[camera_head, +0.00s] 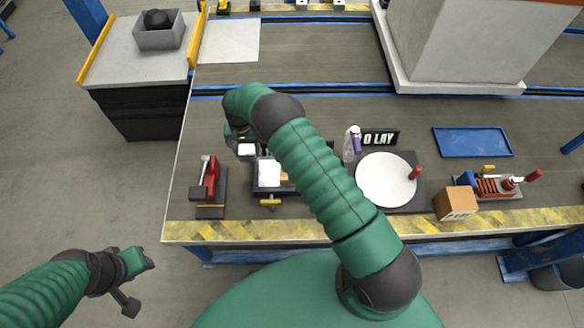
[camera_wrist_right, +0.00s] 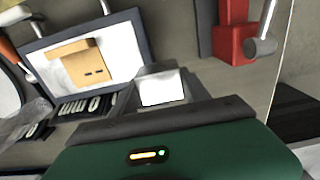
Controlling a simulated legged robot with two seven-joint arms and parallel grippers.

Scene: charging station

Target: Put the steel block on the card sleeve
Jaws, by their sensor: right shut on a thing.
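The steel block (camera_wrist_right: 162,88) is a pale grey block in my right gripper (camera_wrist_right: 160,103), just beyond the green hand in the wrist view. In the head view the block (camera_head: 246,149) shows as a small white square below my right gripper (camera_head: 240,143). The card sleeve (camera_wrist_right: 85,62) looks like a tan cardboard piece with two dark slots, lying on a white plate in a dark frame. The block is beside this frame, apart from the sleeve. In the head view my arm hides most of the sleeve (camera_head: 285,180). My left gripper (camera_head: 137,278) is off the table at lower left; its jaws are unclear.
A red clamp (camera_head: 210,178) on a dark base stands left of the white plate (camera_head: 269,173). A spray bottle (camera_head: 351,144), a round white disc (camera_head: 386,180), a cardboard box (camera_head: 456,203) and a blue tray (camera_head: 471,142) are to the right.

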